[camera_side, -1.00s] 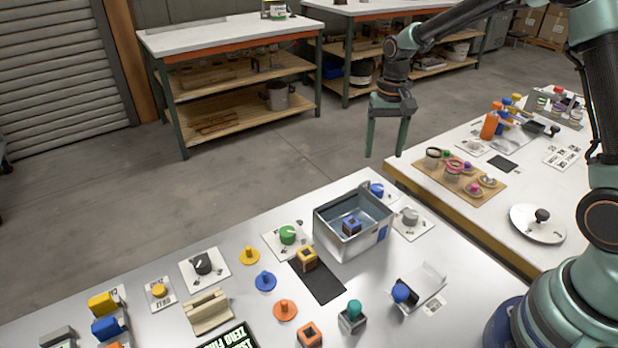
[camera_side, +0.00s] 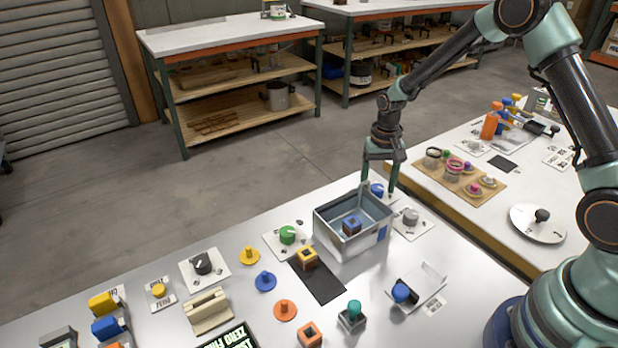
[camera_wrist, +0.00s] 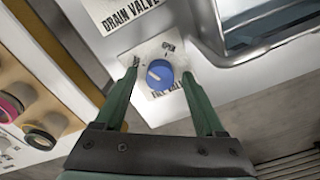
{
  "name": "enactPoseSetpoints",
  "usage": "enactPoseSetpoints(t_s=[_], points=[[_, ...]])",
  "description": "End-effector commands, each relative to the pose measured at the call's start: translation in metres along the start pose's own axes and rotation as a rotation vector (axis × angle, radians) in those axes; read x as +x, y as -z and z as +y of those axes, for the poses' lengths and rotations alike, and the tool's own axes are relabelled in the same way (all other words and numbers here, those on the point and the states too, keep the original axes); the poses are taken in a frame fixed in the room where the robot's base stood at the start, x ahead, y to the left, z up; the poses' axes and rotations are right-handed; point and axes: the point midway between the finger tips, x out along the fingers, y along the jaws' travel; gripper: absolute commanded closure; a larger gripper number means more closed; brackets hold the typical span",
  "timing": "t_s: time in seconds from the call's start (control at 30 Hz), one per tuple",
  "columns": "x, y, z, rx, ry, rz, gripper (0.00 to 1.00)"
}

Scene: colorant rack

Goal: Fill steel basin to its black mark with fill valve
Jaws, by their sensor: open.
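The steel basin (camera_side: 340,243) stands on the white table in the side view, with a blue block (camera_side: 351,225) inside it; its rim shows in the wrist view (camera_wrist: 215,62). The blue fill valve knob (camera_side: 377,189) is behind the basin, and in the wrist view the knob (camera_wrist: 160,74) sits on a white plate with a white pointer line. My gripper (camera_side: 379,190) is open above the fill valve. In the wrist view its fingers (camera_wrist: 160,80) lie either side of the knob with gaps. The black mark and water level cannot be made out.
The grey drain valve knob (camera_side: 410,217) is right of the basin. A green knob (camera_side: 288,234) is to its left. A second table with a wooden board (camera_side: 450,189) stands to the right.

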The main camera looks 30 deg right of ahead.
Motion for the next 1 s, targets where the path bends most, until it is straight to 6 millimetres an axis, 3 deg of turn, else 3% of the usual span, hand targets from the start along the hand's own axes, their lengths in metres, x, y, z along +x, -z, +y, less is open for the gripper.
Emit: enactPoseSetpoints(t_s=[0.03,0.2,0.37,0.8,1.0], points=[[-0.0002,0.0,0.0,0.0,0.0,0.0,0.4],[-0.0004,0.0,0.0,0.0,0.0,0.0,1.0],[-0.0005,0.0,-0.0001,-0.017,0.0,0.0,1.0],[-0.0008,-0.0002,-0.0005,-0.349,0.0,-0.001,1.0],[-0.0009,-0.0002,-0.0005,-0.369,0.0,-0.001,1.0]])
